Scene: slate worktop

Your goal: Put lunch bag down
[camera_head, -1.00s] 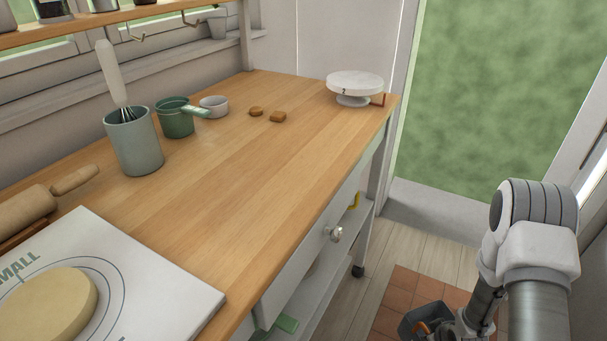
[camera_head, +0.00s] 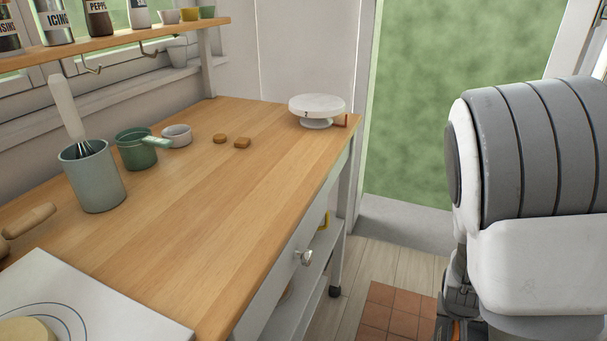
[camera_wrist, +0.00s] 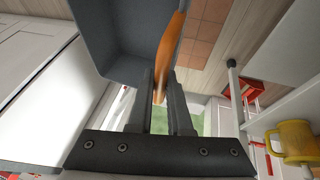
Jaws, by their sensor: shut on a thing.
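The lunch bag (camera_wrist: 120,35) is slate grey and box-like, with an orange handle (camera_wrist: 169,48). In the wrist view it fills the upper middle. My gripper (camera_wrist: 162,88) is shut on the orange handle, between its two dark fingers. The bag hangs clear of the worktop, beside the cart over the floor side. In the head view only a small orange piece shows at the lower right, beside my arm, which hides most of the bag and gripper.
The wooden worktop (camera_head: 215,215) has a wide clear middle. A whisk crock (camera_head: 92,178), green cup (camera_head: 136,150), white bowl (camera_head: 177,136), two brown pieces and a cake stand (camera_head: 317,108) stand along it. A white board (camera_head: 90,305) lies at front left. A yellow mug (camera_wrist: 291,139) sits on a lower shelf.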

